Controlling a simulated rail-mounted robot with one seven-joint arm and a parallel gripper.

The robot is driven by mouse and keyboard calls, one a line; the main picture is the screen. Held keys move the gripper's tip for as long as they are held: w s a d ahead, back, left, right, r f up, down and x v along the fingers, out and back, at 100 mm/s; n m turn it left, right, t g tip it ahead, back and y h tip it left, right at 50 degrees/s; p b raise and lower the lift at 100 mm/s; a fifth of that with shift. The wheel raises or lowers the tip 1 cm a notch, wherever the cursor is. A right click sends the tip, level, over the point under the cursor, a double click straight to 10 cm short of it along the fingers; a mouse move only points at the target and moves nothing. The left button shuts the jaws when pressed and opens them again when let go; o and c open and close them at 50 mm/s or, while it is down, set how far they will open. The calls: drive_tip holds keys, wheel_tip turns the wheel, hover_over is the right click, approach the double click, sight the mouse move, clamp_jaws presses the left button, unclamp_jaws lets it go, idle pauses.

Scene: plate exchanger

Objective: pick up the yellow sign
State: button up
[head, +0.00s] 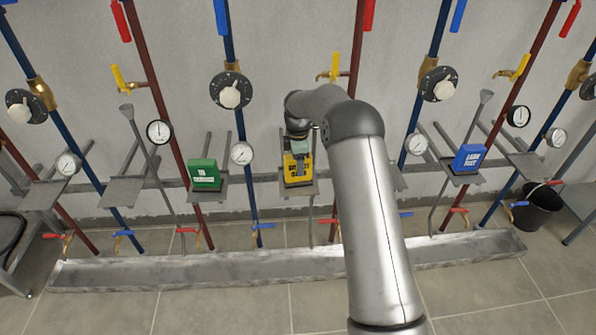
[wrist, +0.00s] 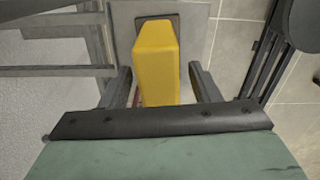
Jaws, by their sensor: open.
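The yellow sign (head: 297,168) stands on a small grey shelf plate (head: 299,190) near the middle of the head view, with dark markings on its front. In the wrist view the yellow sign (wrist: 157,60) shows from above as a yellow block. My gripper (wrist: 163,85) is open, with one finger on each side of the block and a visible gap at both sides. In the head view my gripper (head: 298,140) is just above and behind the sign, partly hidden by my arm.
A green sign (head: 205,174) stands on a shelf to the left and a blue sign (head: 469,158) on one to the right. Red and blue pipes, gauges and valves surround them. A metal trough (head: 200,272) runs along the floor below. A black bucket (head: 537,209) stands at right.

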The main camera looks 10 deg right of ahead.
drive_tip(key=c, duration=1.2)
drive_tip(key=shift+o, duration=0.2)
drive_tip(key=shift+r, duration=0.1)
drive_tip(key=shift+r, duration=0.5)
wheel_tip(320, 180, up, 2)
drive_tip(key=shift+r, duration=0.2)
drive_tip(key=s+d+r, duration=0.6)
drive_tip(key=s+r, duration=0.3)
drive_tip(key=s, duration=0.3)
drive_tip(key=shift+s+r+p, duration=0.25)
drive_tip(key=shift+s+p, duration=0.05)
drive_tip(key=shift+p, duration=0.15)
drive_tip(key=shift+r, duration=0.1)
drive_tip(key=shift+s, duration=0.1)
